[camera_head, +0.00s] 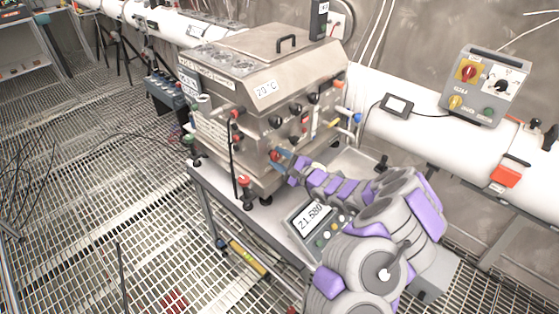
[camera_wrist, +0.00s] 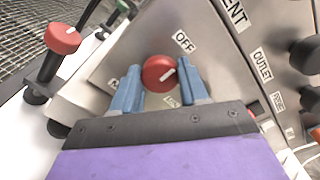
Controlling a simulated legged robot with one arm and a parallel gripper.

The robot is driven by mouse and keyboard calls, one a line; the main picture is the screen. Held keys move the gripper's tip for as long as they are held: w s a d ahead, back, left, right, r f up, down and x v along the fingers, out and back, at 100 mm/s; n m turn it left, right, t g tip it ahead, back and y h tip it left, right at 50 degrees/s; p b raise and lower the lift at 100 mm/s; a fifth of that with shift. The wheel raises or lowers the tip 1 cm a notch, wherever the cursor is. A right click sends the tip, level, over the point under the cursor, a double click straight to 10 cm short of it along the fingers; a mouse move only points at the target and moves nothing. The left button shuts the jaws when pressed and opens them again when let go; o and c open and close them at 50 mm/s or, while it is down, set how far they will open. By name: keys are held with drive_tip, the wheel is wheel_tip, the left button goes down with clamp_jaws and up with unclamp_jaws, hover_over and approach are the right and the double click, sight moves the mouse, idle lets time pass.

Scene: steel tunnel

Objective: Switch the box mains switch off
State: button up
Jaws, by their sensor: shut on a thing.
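The mains switch is a red round knob (camera_wrist: 159,73) with a white pointer line, on the steel front of the box (camera_head: 215,130). In the wrist view the blue fingers of my gripper (camera_wrist: 158,76) stand on both sides of the knob and are shut on it. The pointer line slants up to the right. An OFF label (camera_wrist: 184,41) sits above and to the right of the knob. Other labels by the knob are partly hidden by the fingers. In the head view my gripper (camera_head: 281,158) reaches the lower front of the box, and the knob is mostly hidden.
A red-topped post (camera_wrist: 62,39) stands left of the gripper. Black knobs (camera_wrist: 305,55) line the panel on the right. The box stands on a cart with a display unit (camera_head: 312,222) beside my arm. A white pipe (camera_head: 420,130) with a grey control box (camera_head: 485,85) runs behind.

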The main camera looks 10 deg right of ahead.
drive_tip(key=shift+f, duration=0.2)
drive_tip(key=o, duration=1.1)
drive_tip(key=shift+r, duration=0.1)
drive_tip(key=shift+c, duration=0.2)
drive_tip(key=p+v, duration=0.3)
drive_tip(key=v, duration=1.4)
drive_tip(key=shift+s+d, duration=0.15)
